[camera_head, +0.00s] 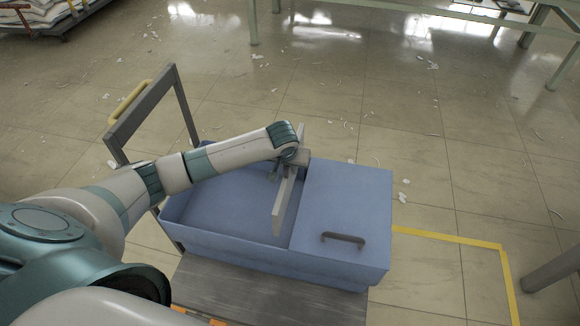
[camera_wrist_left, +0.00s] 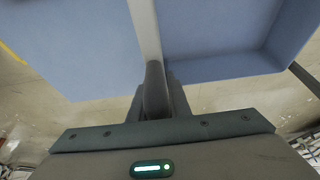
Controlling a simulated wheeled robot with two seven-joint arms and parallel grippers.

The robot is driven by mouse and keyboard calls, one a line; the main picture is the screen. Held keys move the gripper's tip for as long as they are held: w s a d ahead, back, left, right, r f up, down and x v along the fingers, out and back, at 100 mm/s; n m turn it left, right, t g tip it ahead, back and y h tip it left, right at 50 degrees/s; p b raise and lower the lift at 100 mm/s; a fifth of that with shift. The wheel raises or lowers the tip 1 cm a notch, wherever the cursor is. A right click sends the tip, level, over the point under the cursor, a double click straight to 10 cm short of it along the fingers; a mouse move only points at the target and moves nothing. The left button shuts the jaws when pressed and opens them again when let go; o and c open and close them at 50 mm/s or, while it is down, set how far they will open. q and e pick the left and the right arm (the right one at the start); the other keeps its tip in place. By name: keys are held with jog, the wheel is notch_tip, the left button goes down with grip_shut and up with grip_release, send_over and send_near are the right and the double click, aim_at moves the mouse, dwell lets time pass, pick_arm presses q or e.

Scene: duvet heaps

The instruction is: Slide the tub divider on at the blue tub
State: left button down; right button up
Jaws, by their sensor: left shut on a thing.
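The blue tub (camera_head: 230,243) stands in front of me, its left part open and its right part under a blue lid with a dark handle. The tub divider (camera_head: 283,206) is a thin pale upright panel at the lid's left edge, over the open part. In the left wrist view, the divider (camera_wrist_left: 146,35) runs up from the gripper's fingers (camera_wrist_left: 156,95), with the lid on one side and the tub's open inside on the other. The divider's lower edge is hidden. My right gripper is not in view.
A grey cart frame (camera_head: 140,120) with a yellow handle stands at the tub's left. A grey board (camera_head: 260,290) lies in front of the tub. Yellow tape (camera_head: 450,238) marks the floor at the right. White scraps litter the open floor behind.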

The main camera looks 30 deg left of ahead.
pick_arm(q)
jog(key=shift+r, duration=0.1)
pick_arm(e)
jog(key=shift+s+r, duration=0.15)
pick_arm(q)
jog(key=shift+f, duration=0.75)
notch_tip(320, 180, down, 2)
jog(key=shift+f, duration=0.1)
jog(key=shift+f+b, duration=0.3)
jog(key=shift+b, duration=0.05)
jog(key=shift+f+b, duration=0.3)
jog(key=shift+f, duration=0.5)
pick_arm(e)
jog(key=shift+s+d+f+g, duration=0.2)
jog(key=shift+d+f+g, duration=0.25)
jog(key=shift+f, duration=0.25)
pick_arm(q)
jog(key=shift+p, duration=1.5)
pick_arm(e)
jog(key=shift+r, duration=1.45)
